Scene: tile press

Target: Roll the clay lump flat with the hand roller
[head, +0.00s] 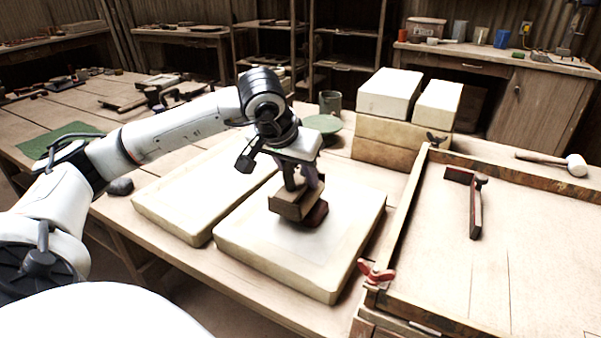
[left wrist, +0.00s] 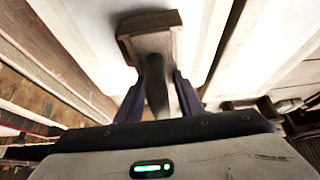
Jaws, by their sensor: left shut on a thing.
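My left gripper (head: 300,178) is shut on the handle of a wooden tool, which I take to be the hand roller (head: 290,203). It is low over the front pale plaster slab (head: 270,255). In the left wrist view, the dark fingers (left wrist: 160,90) are on both sides of the roller's handle, and its wooden head (left wrist: 148,20) lies beyond them. A dark reddish-brown lump (head: 318,216), probably the clay, shows beside and partly behind the roller on the slab. Whether the roller touches the lump I cannot tell. My right gripper is not in view.
A second slab (head: 180,205) lies to the left. Stacked blocks (head: 388,95), a green disc (head: 322,123) and a dark cup (head: 330,100) stand behind.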

